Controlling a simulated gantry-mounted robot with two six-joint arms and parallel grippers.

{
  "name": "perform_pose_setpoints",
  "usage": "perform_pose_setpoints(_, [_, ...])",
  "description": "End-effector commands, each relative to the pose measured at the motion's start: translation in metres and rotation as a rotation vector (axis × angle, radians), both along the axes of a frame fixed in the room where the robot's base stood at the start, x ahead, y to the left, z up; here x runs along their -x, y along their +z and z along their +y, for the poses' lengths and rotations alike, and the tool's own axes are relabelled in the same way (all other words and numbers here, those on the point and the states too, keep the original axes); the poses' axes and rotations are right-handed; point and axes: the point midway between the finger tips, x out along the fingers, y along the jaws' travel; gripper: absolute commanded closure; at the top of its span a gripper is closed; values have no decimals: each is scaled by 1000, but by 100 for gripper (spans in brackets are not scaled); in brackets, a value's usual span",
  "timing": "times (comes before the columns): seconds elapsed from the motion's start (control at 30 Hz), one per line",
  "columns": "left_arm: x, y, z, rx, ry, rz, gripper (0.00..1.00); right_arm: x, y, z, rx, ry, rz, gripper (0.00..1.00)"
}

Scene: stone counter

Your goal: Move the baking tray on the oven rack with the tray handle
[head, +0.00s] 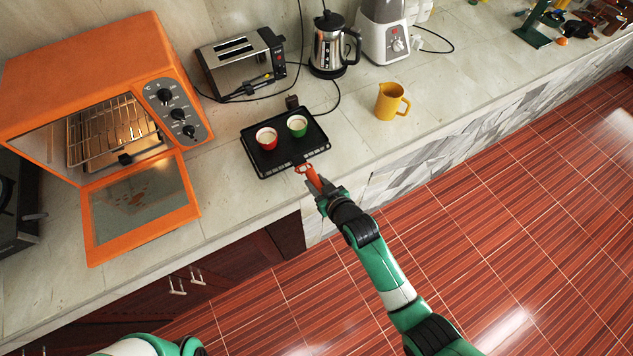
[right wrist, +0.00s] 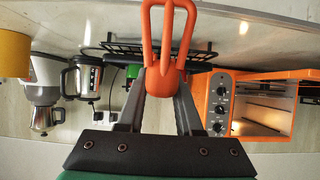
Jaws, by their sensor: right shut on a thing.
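The black baking tray (head: 262,160) lies on the counter right of the oven, with a red cup (head: 267,139) and a green cup (head: 297,126) on it. My right gripper (head: 318,184) is shut on the orange tray handle (head: 306,170). The handle's far end is at the tray's front edge; I cannot tell if it is hooked on. In the right wrist view the orange handle (right wrist: 168,45) stands between the fingers, with the tray (right wrist: 120,47) behind it. The orange oven (head: 85,75) has its door (head: 140,208) open downward, showing the wire oven rack (head: 105,130). My left gripper is out of view.
A toaster (head: 240,65), a kettle (head: 328,45) and a blender (head: 385,35) stand along the wall behind the tray. A yellow mug (head: 390,101) stands right of the tray. Some bare counter lies between tray and oven door.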

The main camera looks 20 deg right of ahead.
Motion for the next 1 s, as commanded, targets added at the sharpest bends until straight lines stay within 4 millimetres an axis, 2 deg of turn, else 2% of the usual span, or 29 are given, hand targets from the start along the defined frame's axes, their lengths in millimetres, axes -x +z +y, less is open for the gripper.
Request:
perform_pose_setpoints(0.03, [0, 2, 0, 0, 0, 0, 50, -1, 4, 0, -1, 0, -7, 100])
perform_pose_setpoints(1.0, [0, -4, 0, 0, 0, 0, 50, -1, 5, 0, -5, 0, -41, 100])
